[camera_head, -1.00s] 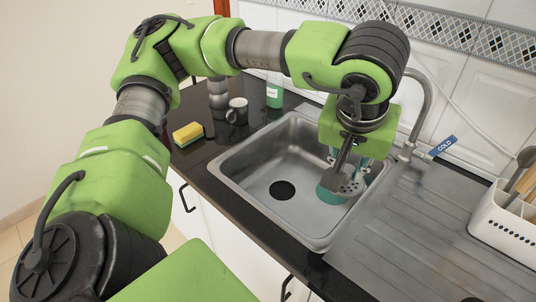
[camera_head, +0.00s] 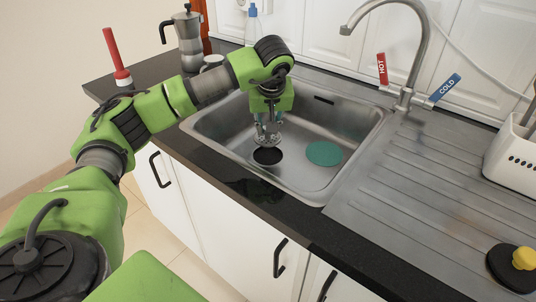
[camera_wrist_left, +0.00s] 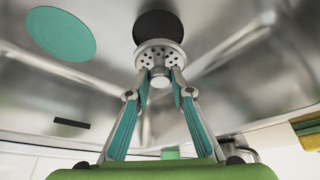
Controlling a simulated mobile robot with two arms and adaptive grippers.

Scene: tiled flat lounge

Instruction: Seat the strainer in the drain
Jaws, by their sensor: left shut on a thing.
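The strainer (camera_head: 268,138) is a round grey metal disc with holes and a central knob. My left gripper (camera_head: 267,126) is shut on the knob and holds the strainer inside the sink. The drain (camera_head: 268,156) is a black round hole in the sink floor, just below the strainer in the head view. In the left wrist view the strainer (camera_wrist_left: 158,50) partly covers the drain (camera_wrist_left: 158,24). The strainer appears above the hole, not in it; the exact gap is unclear. My right gripper is not in view.
A teal disc (camera_head: 324,153) lies on the sink floor right of the drain. The sink (camera_head: 350,128) has walls around my gripper. The tap (camera_head: 411,60) stands behind. A moka pot (camera_head: 187,40) and a red-handled object (camera_head: 117,60) stand left. A black-and-yellow object (camera_head: 516,265) sits on the drainboard.

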